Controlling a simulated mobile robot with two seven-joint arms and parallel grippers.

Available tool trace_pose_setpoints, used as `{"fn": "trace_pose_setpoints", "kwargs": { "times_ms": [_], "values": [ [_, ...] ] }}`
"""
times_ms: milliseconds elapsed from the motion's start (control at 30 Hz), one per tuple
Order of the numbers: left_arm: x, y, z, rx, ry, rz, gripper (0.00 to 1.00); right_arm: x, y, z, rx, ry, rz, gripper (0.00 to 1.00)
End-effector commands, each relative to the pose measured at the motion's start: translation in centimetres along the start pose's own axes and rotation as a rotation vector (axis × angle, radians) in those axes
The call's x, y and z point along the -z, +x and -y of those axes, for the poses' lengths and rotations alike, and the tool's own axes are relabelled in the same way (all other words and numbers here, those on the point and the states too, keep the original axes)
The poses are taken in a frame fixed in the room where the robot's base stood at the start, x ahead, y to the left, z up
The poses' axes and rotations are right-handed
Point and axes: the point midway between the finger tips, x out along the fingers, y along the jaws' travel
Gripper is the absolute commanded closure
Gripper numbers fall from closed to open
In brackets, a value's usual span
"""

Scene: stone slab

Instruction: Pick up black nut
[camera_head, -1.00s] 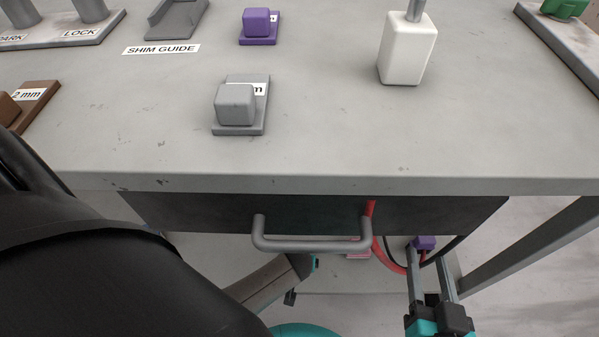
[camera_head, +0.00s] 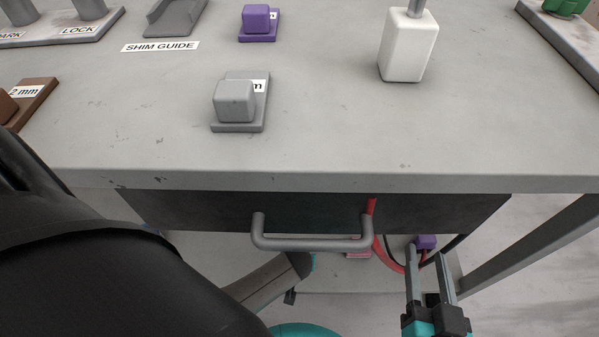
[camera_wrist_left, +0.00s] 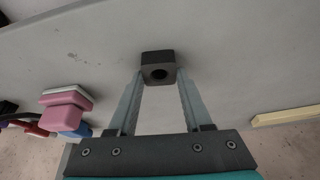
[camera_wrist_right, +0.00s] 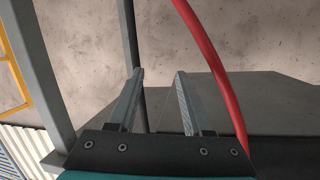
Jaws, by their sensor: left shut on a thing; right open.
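The black nut (camera_wrist_left: 158,66) is a dark block with a round hole, seen in the left wrist view. My left gripper (camera_wrist_left: 158,80) is shut on it, one fingertip at each side. The nut is seen against a grey surface; I cannot tell whether it still touches it. In the head view the nut and left gripper are hidden. My right gripper (camera_head: 428,251) is open and empty, in front of the table and below its top; it also shows in the right wrist view (camera_wrist_right: 159,73).
The grey table (camera_head: 330,150) holds a grey block (camera_head: 235,101), a purple block (camera_head: 255,19) and a white bottle (camera_head: 408,48). A drawer handle (camera_head: 310,243) juts from its front. A red hose (camera_wrist_right: 208,50) runs beside my right gripper. A pink block (camera_wrist_left: 62,112) shows in the left wrist view.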

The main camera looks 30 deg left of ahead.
Motion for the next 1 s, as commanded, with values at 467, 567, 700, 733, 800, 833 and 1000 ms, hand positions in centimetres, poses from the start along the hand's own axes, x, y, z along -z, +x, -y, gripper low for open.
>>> {"fn": "trace_pose_setpoints", "kwargs": {
  "times_ms": [467, 567, 700, 733, 800, 833, 1000],
  "values": [
    [0.0, 0.0, -0.1, -0.001, 0.000, 0.000, 1.00, 0.0, 0.0, 0.0, 0.000, -0.001, 0.001, 0.50],
    [0.0, 0.0, 0.0, -0.001, 0.000, 0.000, 1.00, -0.2, 0.0, -0.1, -0.002, -0.003, 0.008, 0.50],
    [0.1, -0.2, -0.1, -0.001, 0.000, 0.000, 1.00, -0.1, 0.0, -0.2, -0.004, -0.005, 0.020, 0.50],
    [0.1, -0.2, 0.0, -0.001, 0.000, 0.000, 1.00, -0.1, 0.0, -0.2, -0.005, -0.006, 0.024, 0.50],
    [0.1, -0.4, -0.1, -0.001, 0.000, 0.000, 1.00, -0.2, 0.0, -0.4, -0.009, -0.010, 0.042, 0.50],
    [0.2, -0.4, -0.1, -0.001, -0.001, 0.000, 1.00, -0.2, 0.1, -0.5, -0.011, -0.012, 0.050, 0.50],
    [0.4, -1.0, -0.1, -0.001, -0.001, 0.000, 1.00, -0.5, 0.0, -1.1, -0.028, -0.026, 0.123, 0.50]
  ]
}}
